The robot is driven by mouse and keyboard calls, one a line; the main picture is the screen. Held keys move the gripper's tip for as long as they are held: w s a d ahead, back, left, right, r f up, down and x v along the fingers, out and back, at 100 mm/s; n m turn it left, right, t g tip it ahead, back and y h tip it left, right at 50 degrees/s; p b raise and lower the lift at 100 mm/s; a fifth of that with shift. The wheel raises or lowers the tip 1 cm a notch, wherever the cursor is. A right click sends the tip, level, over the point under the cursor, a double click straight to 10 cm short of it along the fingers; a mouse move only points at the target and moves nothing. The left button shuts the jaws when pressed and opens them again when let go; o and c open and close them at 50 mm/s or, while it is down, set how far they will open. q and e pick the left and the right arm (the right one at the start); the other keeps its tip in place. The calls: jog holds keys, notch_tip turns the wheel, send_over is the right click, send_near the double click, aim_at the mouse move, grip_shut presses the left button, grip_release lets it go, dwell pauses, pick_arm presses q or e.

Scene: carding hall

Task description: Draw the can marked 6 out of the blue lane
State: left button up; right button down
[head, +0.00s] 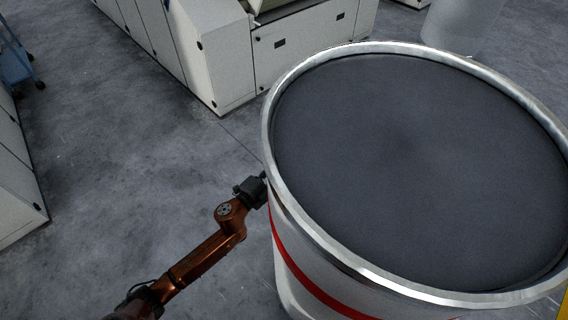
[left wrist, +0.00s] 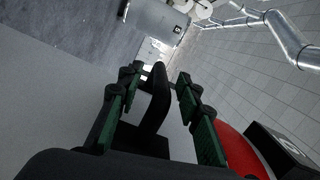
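A large white can (head: 288,282) with a red band and a bright metal rim fills the right of the head view; its inside is dark grey. No number shows on it there. My left gripper (head: 264,177) is at the can's left side just below the rim, its fingertips hidden behind the can. In the left wrist view my left gripper (left wrist: 155,77) has its green-padded fingers apart, one on each side of a black handle-like bar (left wrist: 155,100). I see gaps beside the bar. A red band (left wrist: 240,152) and a dark plate (left wrist: 284,150) with an unreadable pale mark show at right.
White machine cabinets (head: 225,60) stand behind the can, and another white cabinet (head: 15,180) is at the far left. A pale cylinder (head: 462,25) stands at the back right. A yellow strip (head: 564,304) shows at the lower right. Grey floor (head: 110,130) lies clear between the cabinets.

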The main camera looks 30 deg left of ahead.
pick_arm(q)
jog(key=s+a, duration=0.1)
jog(key=s, duration=0.9)
jog(key=shift+s+a, duration=0.35)
jog(key=shift+a, duration=0.05)
